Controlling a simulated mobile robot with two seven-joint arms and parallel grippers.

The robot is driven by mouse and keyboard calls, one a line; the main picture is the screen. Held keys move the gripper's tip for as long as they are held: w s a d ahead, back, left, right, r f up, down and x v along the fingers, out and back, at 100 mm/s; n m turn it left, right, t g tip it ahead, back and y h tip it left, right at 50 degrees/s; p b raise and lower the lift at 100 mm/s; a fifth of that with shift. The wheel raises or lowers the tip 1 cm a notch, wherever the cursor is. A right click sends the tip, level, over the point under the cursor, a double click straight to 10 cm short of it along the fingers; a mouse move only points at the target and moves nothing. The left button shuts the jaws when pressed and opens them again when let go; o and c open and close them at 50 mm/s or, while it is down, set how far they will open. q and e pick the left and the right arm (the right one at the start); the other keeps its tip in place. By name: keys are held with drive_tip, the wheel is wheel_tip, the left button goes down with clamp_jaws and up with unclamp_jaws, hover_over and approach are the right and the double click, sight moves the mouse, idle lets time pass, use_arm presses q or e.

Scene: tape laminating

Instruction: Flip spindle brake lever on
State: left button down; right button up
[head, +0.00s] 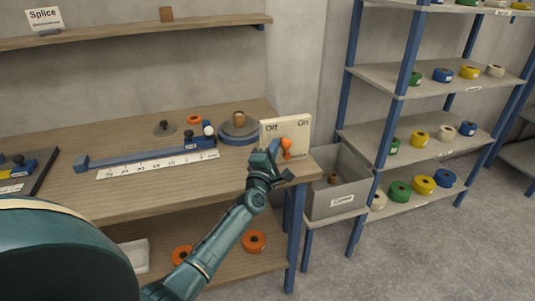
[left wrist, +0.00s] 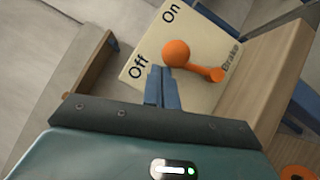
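The brake panel (head: 300,130) is a cream board at the right end of the workbench, marked "Off" on the left and "On" on the right. Its orange lever (head: 286,147) has a round knob and stands roughly upright between the two words. The lever also shows in the left wrist view (left wrist: 178,53), with "Brake" beside its base. My left gripper (head: 274,147) is at the panel, on the "Off" side of the lever. Its fingers (left wrist: 162,85) are together with nothing between them, right by the knob; I cannot tell if they touch it. My right gripper is out of view.
A spindle (head: 238,128) with a brown core stands left of the panel. A blue slide rail with a ruler (head: 157,164) lies on the bench (head: 130,200). A grey bin (head: 336,190) stands right of the bench, before shelves (head: 435,140) of tape rolls.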

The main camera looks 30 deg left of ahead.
sight(288, 141)
use_arm(q)
drive_tip(key=w+d+r, duration=0.1)
drive_tip(key=w+d, duration=0.1)
drive_tip(key=w, duration=0.1)
drive_tip(key=shift+w+d+r+b, duration=0.15)
drive_tip(key=shift+d+r+b, duration=0.2)
drive_tip(key=shift+r+b, duration=0.05)
drive_tip(key=shift+w+d+b, duration=0.85)
drive_tip(key=shift+w+d, duration=0.2)
drive_tip(key=shift+w, duration=0.15)
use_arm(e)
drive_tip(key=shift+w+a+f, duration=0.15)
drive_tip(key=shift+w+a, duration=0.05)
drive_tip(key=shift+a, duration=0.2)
use_arm(q)
drive_tip(key=shift+w+d, duration=0.1)
idle(0.8)
drive_tip(key=shift+r, duration=0.1)
idle(0.4)
